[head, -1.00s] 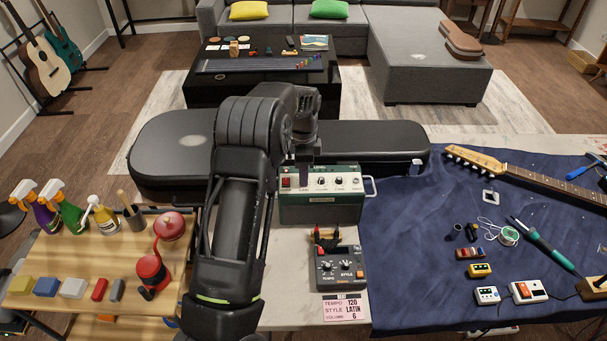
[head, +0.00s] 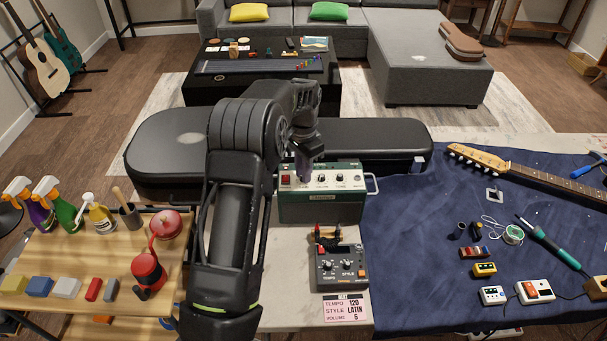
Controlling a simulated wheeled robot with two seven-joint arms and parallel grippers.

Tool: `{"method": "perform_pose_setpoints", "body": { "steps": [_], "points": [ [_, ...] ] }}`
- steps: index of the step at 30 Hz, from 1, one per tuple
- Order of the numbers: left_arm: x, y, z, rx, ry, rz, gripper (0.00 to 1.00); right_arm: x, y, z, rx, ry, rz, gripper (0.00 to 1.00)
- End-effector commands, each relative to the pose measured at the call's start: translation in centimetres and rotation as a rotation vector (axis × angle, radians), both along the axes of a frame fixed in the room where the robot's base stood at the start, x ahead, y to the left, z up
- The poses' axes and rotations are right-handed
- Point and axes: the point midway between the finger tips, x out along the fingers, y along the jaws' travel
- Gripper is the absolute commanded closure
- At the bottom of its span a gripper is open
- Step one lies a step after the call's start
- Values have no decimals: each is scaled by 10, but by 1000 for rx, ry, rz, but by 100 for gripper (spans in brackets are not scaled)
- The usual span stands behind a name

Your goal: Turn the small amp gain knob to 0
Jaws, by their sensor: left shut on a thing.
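The small amp (head: 320,207), with a green body and a pale control panel, stands on the table in front of the black guitar case. My left gripper (head: 302,178) points down at the left part of its panel, just right of the red switch (head: 286,180). It is shut on a knob there, apparently the gain knob, which its fingers hide. Several other knobs (head: 339,179) show to the right of the fingers. The knob's pointer and the panel lettering cannot be read. My right gripper is out of view.
A drum machine (head: 341,270) and a pink settings card (head: 347,308) lie in front of the amp. The black guitar case (head: 390,145) is close behind it. A blue cloth (head: 410,270) with pedals and tools lies to the right.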

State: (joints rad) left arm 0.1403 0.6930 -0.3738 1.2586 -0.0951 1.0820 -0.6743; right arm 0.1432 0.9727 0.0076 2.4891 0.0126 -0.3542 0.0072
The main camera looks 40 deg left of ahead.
Motion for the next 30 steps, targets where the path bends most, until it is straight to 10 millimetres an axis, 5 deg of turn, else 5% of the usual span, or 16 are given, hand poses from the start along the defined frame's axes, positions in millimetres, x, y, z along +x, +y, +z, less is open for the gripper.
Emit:
{"method": "perform_pose_setpoints", "body": {
  "steps": [30],
  "points": [
    [1,0,1,0,-3,943,100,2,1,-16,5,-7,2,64]
  ]
}}
